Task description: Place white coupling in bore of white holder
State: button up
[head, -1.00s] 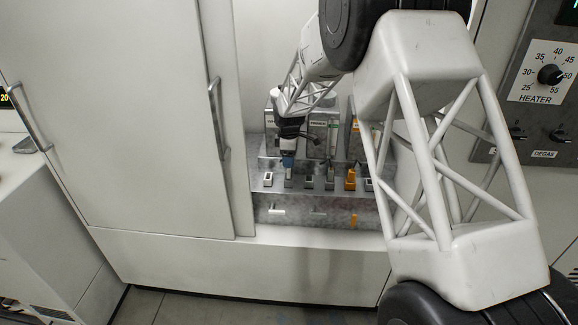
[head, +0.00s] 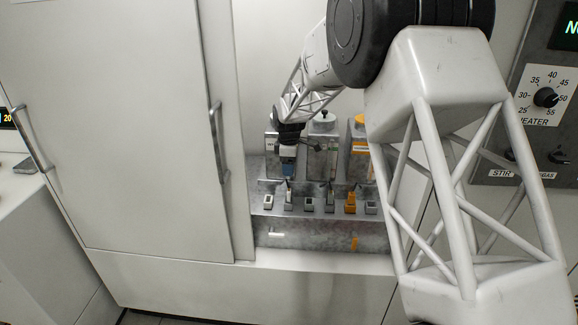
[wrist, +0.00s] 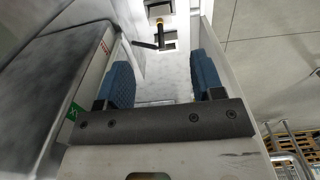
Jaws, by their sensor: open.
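My gripper (head: 288,175) has blue finger pads and is above the front of a grey metal ledge (head: 262,214). In the wrist view its pads (wrist: 165,80) stand apart with nothing between them. Below it, a small light upright piece (head: 288,191) stands in a holder of the ledge's row, apart from the fingers. It may be the white coupling, but its colour and seating are too small to tell. The square holder (head: 268,201) left of it has a dark opening and looks pale. Past the fingertips, the wrist view shows a dark stub with a gold band (wrist: 160,24).
An orange piece (head: 350,203) and several other small holders share the row. A cabinet door (head: 140,130) is close on the left. My arm hides the ledge's right end.

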dwell(0.4)
jog(key=s+d+r+m+t, duration=0.1)
jog(key=s+d+r+m, duration=0.3)
jog(key=s+d+r, duration=0.6)
jog(key=s+d+r+m, duration=0.4)
jog(key=s+d+r, duration=0.3)
jog(key=s, duration=0.6)
jog(key=s+d+m, duration=0.3)
jog(key=s, duration=0.7)
jog(key=s+d+m+t, duration=0.1)
jog(key=s+d+m, duration=0.2)
jog(key=s, duration=0.7)
jog(key=s+d+m, duration=0.3)
jog(key=s+m, duration=0.1)
jog(key=s, duration=0.7)
jog(key=shift+d+f+t, duration=0.25)
jog(key=shift+t, duration=0.05)
